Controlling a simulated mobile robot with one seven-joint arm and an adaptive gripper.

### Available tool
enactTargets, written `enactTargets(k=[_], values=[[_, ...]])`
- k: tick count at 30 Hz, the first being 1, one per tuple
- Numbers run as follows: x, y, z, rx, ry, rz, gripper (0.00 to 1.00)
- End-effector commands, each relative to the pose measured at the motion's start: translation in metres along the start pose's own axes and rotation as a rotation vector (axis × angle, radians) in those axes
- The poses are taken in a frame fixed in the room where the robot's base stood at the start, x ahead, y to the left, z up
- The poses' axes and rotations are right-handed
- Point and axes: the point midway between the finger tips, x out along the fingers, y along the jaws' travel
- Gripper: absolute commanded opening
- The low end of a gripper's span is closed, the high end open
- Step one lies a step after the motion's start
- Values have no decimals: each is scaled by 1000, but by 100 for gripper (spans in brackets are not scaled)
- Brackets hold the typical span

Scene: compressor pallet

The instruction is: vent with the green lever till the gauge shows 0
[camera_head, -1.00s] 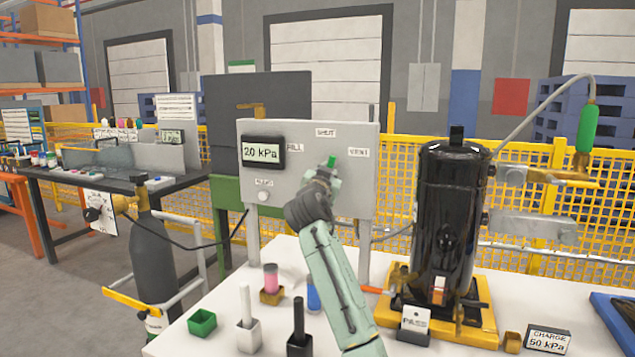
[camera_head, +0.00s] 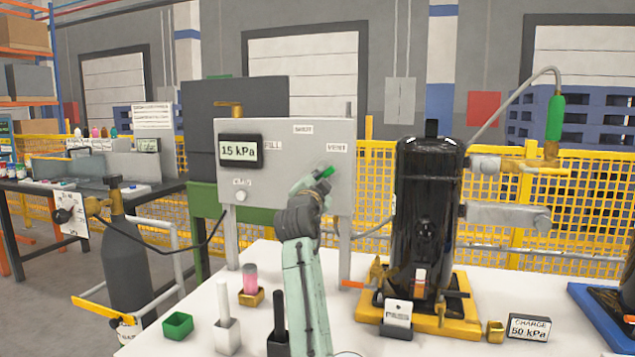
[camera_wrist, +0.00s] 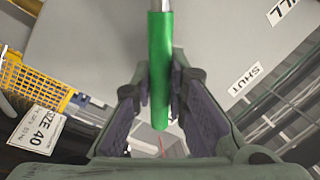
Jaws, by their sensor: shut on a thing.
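The grey panel (camera_head: 285,195) carries a gauge (camera_head: 239,151) that reads 15 kPa. It has labels for FILL on the left, SHUT at the top and VENT (camera_head: 337,148) on the right. The green lever (camera_head: 326,172) on the panel tilts up and to the right, towards the VENT label. My gripper (camera_head: 317,186) is at the lever and is shut on it. In the wrist view the green lever (camera_wrist: 160,60) runs between the two fingers. The lever's pivot is hidden behind my gripper in the head view.
A black compressor (camera_head: 428,215) stands on a yellow base to the right of the panel. A green-handled hose fitting (camera_head: 555,118) hangs at its upper right. Small cups and posts stand on the white table below my arm. A CHARGE 50 kPa sign (camera_head: 528,327) is at the front right.

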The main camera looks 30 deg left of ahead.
Motion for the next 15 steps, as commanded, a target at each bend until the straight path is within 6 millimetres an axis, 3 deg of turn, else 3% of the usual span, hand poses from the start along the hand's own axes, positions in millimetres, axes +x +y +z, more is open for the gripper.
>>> enactTargets(k=[12,13,15], values=[[0,1,-1,7,3,1,0],[0,1,-1,6,3,1,14],[0,1,-1,6,3,1,19]])
